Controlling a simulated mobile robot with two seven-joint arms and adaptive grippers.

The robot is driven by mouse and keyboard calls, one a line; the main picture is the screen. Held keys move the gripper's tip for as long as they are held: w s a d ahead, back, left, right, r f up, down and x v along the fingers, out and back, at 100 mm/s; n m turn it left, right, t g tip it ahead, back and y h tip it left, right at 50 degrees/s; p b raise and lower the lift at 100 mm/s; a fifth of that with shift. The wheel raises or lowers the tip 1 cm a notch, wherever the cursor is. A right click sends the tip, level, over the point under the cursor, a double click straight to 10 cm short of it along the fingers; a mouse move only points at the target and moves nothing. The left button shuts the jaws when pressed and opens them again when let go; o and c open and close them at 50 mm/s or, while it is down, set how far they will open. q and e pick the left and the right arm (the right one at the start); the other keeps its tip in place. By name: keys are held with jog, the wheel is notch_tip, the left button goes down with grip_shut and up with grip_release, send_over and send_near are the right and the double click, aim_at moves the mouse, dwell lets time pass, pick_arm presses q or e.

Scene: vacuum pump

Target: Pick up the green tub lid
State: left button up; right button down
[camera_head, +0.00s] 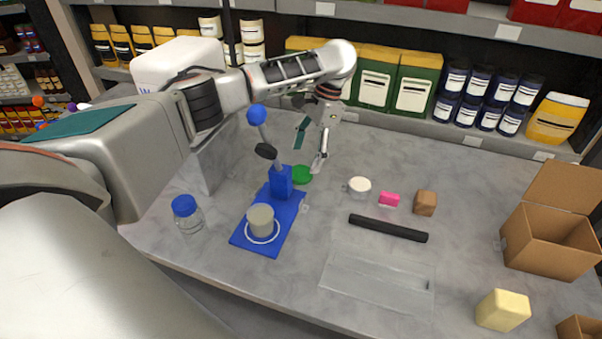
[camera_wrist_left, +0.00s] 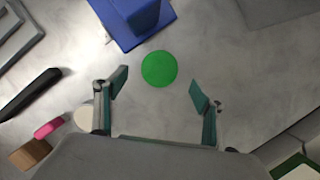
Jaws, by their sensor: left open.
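The green tub lid (camera_head: 302,175) lies flat on the grey worktop, just behind the blue pump stand (camera_head: 282,183). In the left wrist view the lid (camera_wrist_left: 159,69) is a full round disc beside the blue base (camera_wrist_left: 138,18). My left gripper (camera_head: 309,150) is above the worktop near the lid, pointing down. In the left wrist view its two fingers (camera_wrist_left: 159,88) are spread wide and empty, with the lid ahead, between and slightly beyond the tips. The lid is apart from both fingers. My right gripper does not show.
A grey tub (camera_head: 261,219) stands on the blue base plate. A blue-capped jar (camera_head: 188,215) is left of it. A white round item (camera_head: 359,186), a pink block (camera_head: 389,199), a brown block (camera_head: 425,203) and a black bar (camera_head: 388,229) lie to the right. An open cardboard box (camera_head: 545,240) is far right.

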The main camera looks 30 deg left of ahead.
aim_at(300, 172)
pick_arm(q)
jog(key=shift+x, duration=2.4)
jog(key=c, duration=0.8)
jog(key=shift+r, duration=0.1)
